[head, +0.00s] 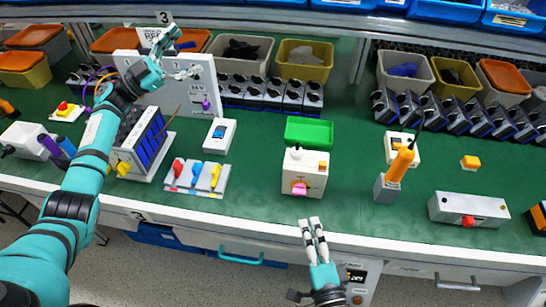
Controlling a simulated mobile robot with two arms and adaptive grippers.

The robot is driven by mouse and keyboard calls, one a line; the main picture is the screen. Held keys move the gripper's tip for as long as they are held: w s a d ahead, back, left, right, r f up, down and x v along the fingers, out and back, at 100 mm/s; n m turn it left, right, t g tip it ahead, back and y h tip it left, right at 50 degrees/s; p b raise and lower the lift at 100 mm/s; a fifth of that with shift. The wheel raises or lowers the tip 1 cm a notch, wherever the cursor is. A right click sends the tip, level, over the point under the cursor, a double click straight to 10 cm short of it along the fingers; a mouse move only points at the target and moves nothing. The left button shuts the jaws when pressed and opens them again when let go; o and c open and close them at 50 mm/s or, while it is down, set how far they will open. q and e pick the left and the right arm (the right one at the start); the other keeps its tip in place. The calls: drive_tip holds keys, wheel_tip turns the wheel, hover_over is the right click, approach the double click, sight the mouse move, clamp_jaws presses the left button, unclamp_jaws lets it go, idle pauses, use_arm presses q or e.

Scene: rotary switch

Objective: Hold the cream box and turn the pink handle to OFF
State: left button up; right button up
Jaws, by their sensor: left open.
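The cream box (306,170) stands upright on the green bench top, right of centre. Its pink handle (300,188) is low on the front face. A small dark knob sits on top of the box. Any OFF marking is too small to read. My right gripper (310,222) is below the box, in front of the bench edge, with its two fingers apart and nothing between them. It does not touch the box. My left gripper (190,72) is open at the upper left, in front of a grey-white panel (205,88), far from the box.
A green tray (309,132) is right behind the box. A panel with red, yellow and blue levers (196,178) and a blue-switch unit (219,136) lie to its left. An orange-handled device (393,175) stands to its right. Bare bench lies on both sides of the box.

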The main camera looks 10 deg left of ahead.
use_arm(q)
drive_tip(key=s+d+f+g, duration=0.4)
drive_tip(key=d+f+g, duration=0.2)
drive_tip(key=d+f, duration=0.5)
drive_tip(key=m+g, duration=0.1)
drive_tip(key=g, duration=0.6)
approach(303, 160)
drive_tip(key=d, duration=1)
drive_tip(key=shift+f, duration=0.4)
